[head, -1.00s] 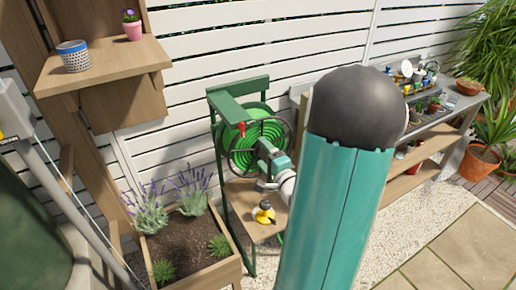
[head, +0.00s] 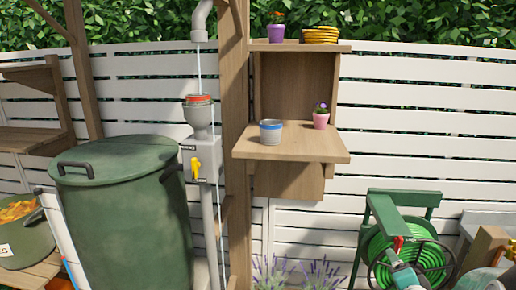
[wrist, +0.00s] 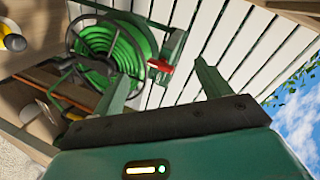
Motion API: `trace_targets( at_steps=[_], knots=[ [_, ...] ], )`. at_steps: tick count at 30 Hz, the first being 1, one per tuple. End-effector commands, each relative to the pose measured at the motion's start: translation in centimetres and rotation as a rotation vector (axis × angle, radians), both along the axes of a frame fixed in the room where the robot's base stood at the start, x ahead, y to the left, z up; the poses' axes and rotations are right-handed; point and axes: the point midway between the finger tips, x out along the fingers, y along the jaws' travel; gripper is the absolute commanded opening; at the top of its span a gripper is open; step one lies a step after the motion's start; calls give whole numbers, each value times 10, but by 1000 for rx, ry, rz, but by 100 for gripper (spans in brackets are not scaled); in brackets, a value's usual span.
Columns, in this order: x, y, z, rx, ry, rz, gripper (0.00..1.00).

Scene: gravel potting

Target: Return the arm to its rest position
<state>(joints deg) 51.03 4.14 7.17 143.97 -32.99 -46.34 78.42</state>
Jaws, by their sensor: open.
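My gripper (wrist: 164,85) shows in the wrist view with its two fingers spread apart. Nothing is between them.
A wooden shelf (head: 300,150) on the post holds a striped pot (head: 271,133) and a pink flowerpot (head: 320,119). A large green barrel (head: 125,225) stands left beside a grey downpipe (head: 208,235). Lavender (head: 320,272) grows below the shelf. A white slatted fence (head: 400,95) runs behind.

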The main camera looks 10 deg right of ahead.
Motion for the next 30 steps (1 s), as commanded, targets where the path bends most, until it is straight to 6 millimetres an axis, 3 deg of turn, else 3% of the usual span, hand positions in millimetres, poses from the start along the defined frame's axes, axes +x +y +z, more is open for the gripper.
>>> trace_targets(
  at_steps=[5,11,17,21,25,30],
  knots=[
    [10,48,29,-245,253,66,76],
    [-7,113,55,-441,514,210,76],
    [-51,189,74,-585,726,472,76],
    [-94,242,83,-669,825,720,76],
    [-128,272,88,-721,870,905,76],
    [-143,284,88,-743,889,990,76]
  ],
)
